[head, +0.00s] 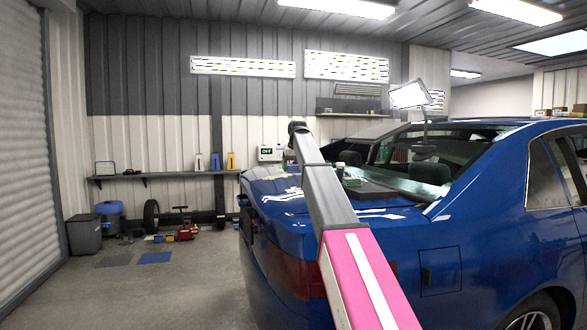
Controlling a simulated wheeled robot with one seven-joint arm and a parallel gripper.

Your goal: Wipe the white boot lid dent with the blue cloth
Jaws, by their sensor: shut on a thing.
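The boot lid (275,205) belongs to a blue car and is shut. Pale streaks (285,196) show on its top; I cannot tell whether they are reflections or a marked dent. No blue cloth can be made out. My arm, pink, white and grey, reaches up from the lower right across the boot to a dark joint above it. My gripper is not visible; the arm hides part of the boot lid.
A small bottle (340,169) and a dark tray (372,191) are on the car behind my arm. A lamp (410,95) stands over the rear window.

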